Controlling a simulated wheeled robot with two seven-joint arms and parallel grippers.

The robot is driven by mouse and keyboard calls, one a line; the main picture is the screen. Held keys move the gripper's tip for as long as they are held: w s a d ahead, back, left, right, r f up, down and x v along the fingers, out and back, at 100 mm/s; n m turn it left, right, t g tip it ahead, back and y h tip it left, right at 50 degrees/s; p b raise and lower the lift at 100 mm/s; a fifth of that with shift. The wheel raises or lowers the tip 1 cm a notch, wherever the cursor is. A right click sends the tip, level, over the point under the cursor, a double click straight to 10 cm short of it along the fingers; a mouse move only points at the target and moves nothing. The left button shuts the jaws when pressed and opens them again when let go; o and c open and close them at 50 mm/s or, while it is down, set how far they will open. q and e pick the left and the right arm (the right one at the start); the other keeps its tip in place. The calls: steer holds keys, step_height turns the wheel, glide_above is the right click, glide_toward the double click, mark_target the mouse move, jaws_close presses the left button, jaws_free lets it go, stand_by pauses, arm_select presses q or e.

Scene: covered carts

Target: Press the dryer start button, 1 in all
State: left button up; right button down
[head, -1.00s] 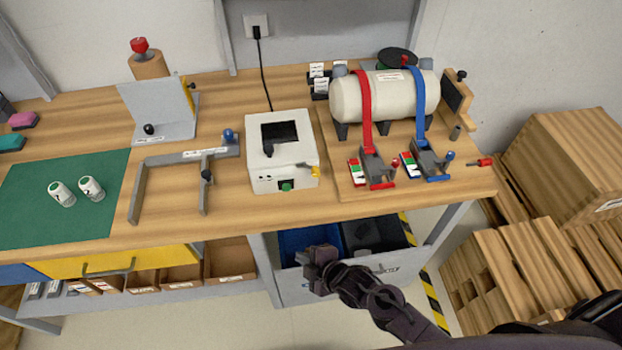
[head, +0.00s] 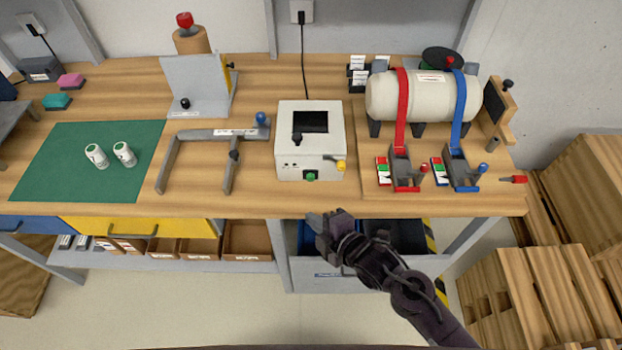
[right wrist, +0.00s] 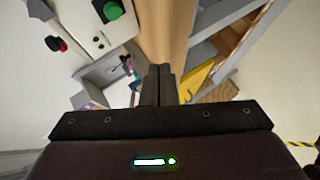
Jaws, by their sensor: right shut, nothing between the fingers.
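The dryer (head: 322,130) is a white box with a dark window on top, standing near the front edge of the wooden bench. Its green start button (head: 310,176) is low on the front face, with a yellow knob (head: 340,165) above and to its right. In the right wrist view the green button (right wrist: 112,11) shows at the top left, apart from the fingers. My right gripper (head: 318,219) is shut and empty, in front of the bench edge, below the button in the head view. It also shows in the right wrist view (right wrist: 160,72). My left gripper is out of view.
A cream tank (head: 425,97) with red and blue straps stands right of the dryer. A grey angled frame (head: 200,134) lies to its left, then a green mat (head: 60,165) with two white cans.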

mark_target(310, 178)
steer(key=w+b, duration=0.1)
steer(key=w, duration=0.5)
steer(key=shift+b, duration=0.35)
steer(key=shift+w, duration=0.85)
stand_by(1.0)
steer(key=shift+w, duration=0.4)
steer(key=shift+w+b, duration=0.35)
steer(key=shift+w, duration=0.15)
stand_by(0.6)
steer(key=shift+s, duration=0.15)
steer(key=shift+s+p, duration=0.4)
steer(key=shift+s, duration=0.35)
